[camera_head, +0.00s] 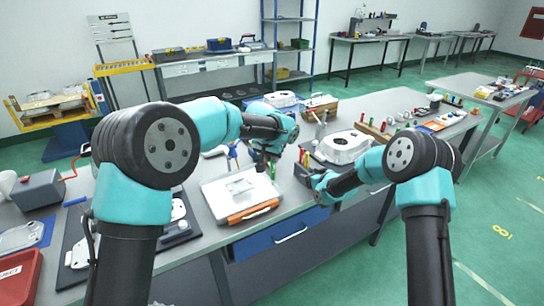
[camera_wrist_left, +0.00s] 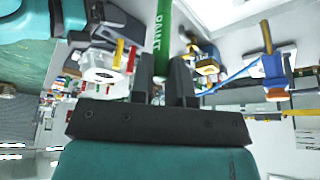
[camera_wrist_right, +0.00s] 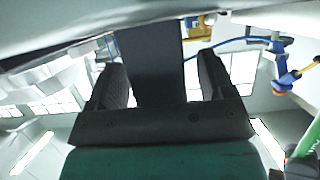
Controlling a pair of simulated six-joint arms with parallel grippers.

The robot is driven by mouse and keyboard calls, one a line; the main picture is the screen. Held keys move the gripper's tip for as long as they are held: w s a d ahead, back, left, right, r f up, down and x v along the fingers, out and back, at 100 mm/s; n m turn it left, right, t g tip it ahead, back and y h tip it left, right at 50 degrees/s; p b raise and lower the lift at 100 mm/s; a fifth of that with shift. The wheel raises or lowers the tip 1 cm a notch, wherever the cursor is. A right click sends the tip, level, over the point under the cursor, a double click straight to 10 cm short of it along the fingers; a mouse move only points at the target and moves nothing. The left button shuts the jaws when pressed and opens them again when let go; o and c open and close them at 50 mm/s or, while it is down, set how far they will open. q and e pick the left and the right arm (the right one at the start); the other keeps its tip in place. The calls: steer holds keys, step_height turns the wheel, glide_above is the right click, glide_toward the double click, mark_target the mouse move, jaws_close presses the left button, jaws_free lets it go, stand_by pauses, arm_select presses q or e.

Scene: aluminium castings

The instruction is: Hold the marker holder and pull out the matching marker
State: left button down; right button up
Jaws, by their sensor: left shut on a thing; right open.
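A green marker (camera_wrist_left: 163,40) with white lettering stands between the fingers of my left gripper (camera_wrist_left: 168,80), which is shut on it. In the head view the green marker (camera_head: 272,171) shows below my left gripper (camera_head: 268,158), over the bench; I cannot tell whether its lower end touches anything. My right gripper (camera_head: 309,178) is open low beside a dark grey block, probably the marker holder (camera_wrist_right: 150,60), which lies between its fingers (camera_wrist_right: 162,80) with gaps on both sides. Red and yellow markers (camera_head: 304,156) show just behind it.
A white casting (camera_head: 344,146) sits on a dark mat to the right. A white box with an orange tool (camera_head: 253,211) lies in front of the left gripper. A blue-handled tool (camera_head: 232,152) stands left of it. A wooden rack with coloured markers (camera_head: 372,130) is further back.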

steer(key=v, duration=1.1)
steer(key=shift+s, duration=0.1)
